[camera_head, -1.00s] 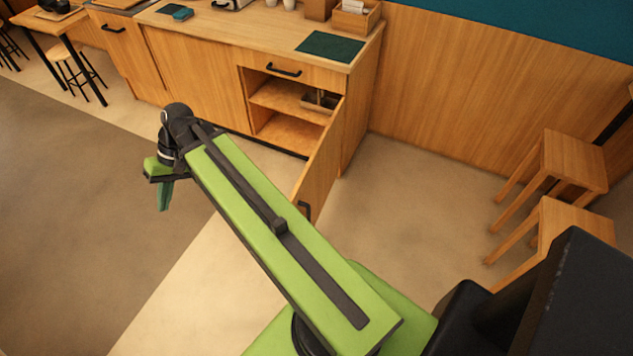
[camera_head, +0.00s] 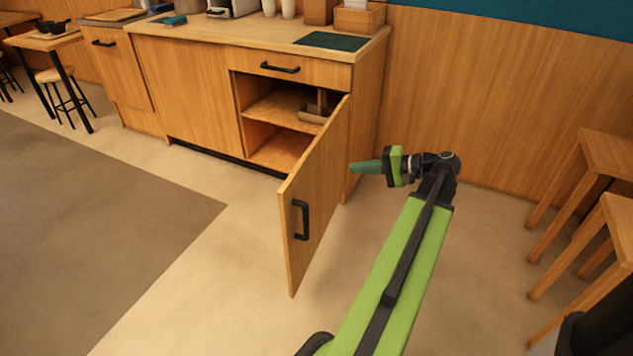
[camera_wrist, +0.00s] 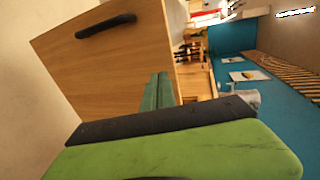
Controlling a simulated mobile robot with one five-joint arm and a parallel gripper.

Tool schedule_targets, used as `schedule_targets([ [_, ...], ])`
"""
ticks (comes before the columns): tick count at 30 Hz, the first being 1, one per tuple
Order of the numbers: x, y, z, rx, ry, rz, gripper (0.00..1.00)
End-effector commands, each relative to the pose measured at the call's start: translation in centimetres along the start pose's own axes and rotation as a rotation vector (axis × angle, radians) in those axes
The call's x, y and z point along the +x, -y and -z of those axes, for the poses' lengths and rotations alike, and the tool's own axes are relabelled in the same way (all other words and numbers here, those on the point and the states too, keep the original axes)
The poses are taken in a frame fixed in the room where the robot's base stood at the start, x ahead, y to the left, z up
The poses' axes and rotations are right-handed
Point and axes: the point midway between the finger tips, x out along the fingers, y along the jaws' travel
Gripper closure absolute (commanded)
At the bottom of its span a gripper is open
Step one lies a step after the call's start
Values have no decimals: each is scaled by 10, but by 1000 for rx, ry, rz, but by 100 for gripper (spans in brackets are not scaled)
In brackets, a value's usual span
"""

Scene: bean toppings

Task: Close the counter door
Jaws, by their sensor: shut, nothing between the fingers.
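The counter door (camera_head: 315,190) stands wide open, swung out from the right end of the wooden counter (camera_head: 190,85). Its black handle (camera_head: 300,219) is on the face turned toward the camera. The door also shows in the wrist view (camera_wrist: 110,60), with its handle (camera_wrist: 105,26) at the top. My gripper (camera_head: 352,167) is shut and empty. In the head view it is just right of the door, on the handle side, pointing left. In the wrist view its fingers (camera_wrist: 158,92) overlap the door's edge; I cannot tell whether they touch it.
The open compartment (camera_head: 280,125) holds a shelf with a small box (camera_head: 316,114). A closed drawer (camera_head: 295,68) sits above it. Wooden stools (camera_head: 600,190) stand at the right. The floor left of the door is clear.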

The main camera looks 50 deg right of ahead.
Motion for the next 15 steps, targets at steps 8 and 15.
schedule_targets([
  [8,17,-1,0,0,0,-1,100],
  [15,69,-2,0,0,2,-1,100],
])
